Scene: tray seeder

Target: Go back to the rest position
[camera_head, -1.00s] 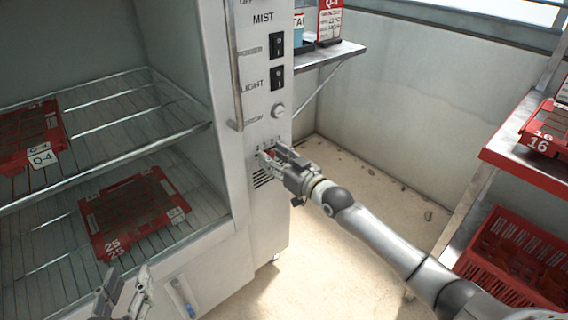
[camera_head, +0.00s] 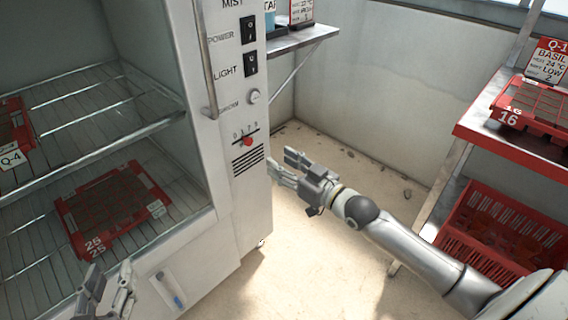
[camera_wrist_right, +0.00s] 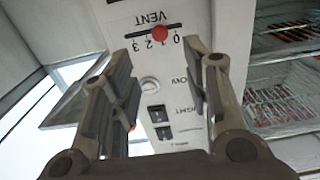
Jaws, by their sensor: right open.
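My right gripper (camera_head: 284,168) is open and empty in the head view, just right of the cabinet's front panel and clear of it. In the right wrist view its two fingers (camera_wrist_right: 162,60) stand apart, with the panel between and beyond them. The red vent knob (camera_head: 247,142) sits near the middle of its 0-to-3 scale; it also shows in the right wrist view (camera_wrist_right: 159,34), apart from the fingers. My left gripper (camera_head: 108,290) is at the bottom left of the head view, its fingers apart and empty, in front of the cabinet.
The open cabinet holds a red tray marked 25 (camera_head: 70,222) on its lower rack and a red tray (camera_head: 24,128) above. A shelf (camera_head: 300,40) juts from behind the panel. At right are a rack with tray 16 (camera_head: 505,118) and a red crate (camera_head: 470,238). Floor between is free.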

